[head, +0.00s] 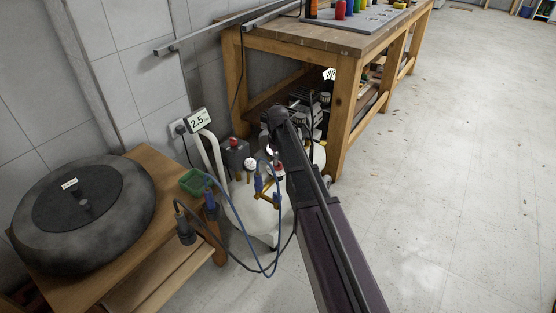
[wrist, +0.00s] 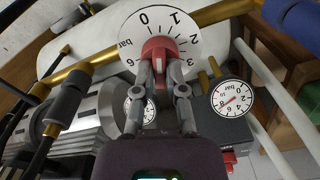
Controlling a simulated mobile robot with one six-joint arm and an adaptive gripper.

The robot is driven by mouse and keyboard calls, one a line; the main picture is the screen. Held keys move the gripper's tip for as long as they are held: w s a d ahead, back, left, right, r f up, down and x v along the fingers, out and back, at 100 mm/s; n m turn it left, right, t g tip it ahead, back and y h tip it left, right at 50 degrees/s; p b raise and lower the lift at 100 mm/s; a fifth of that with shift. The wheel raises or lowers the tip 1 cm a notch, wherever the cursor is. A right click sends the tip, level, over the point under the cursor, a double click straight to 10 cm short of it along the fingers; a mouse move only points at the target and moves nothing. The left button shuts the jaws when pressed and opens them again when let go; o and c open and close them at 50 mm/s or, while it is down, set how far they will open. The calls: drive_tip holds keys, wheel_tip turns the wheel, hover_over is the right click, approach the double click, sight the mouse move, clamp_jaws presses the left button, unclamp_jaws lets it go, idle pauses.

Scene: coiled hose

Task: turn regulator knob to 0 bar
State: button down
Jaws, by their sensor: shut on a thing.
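The red regulator knob (wrist: 157,48) sits in front of a white round dial (wrist: 187,50) marked in bar, with 0, 1, 2 and 6 readable. The knob's upper end lies below the gap between 0 and 1; its exact setting is hard to tell. My gripper (wrist: 160,70) is shut on the knob, one finger on each side. A pressure gauge (wrist: 231,98) is to the right of the fingers, and another small gauge (wrist: 140,110) is partly hidden behind the left finger. In the head view my arm covers most of the gripper.
A sign reading 2.5 (head: 198,121) is above. A blue hose (head: 240,238) hangs in front. Floor at right is clear.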

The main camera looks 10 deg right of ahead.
drive_tip(key=shift+n, duration=2)
drive_tip(key=c, duration=0.7)
unclamp_jaws()
drive_tip(key=shift+m, duration=0.4)
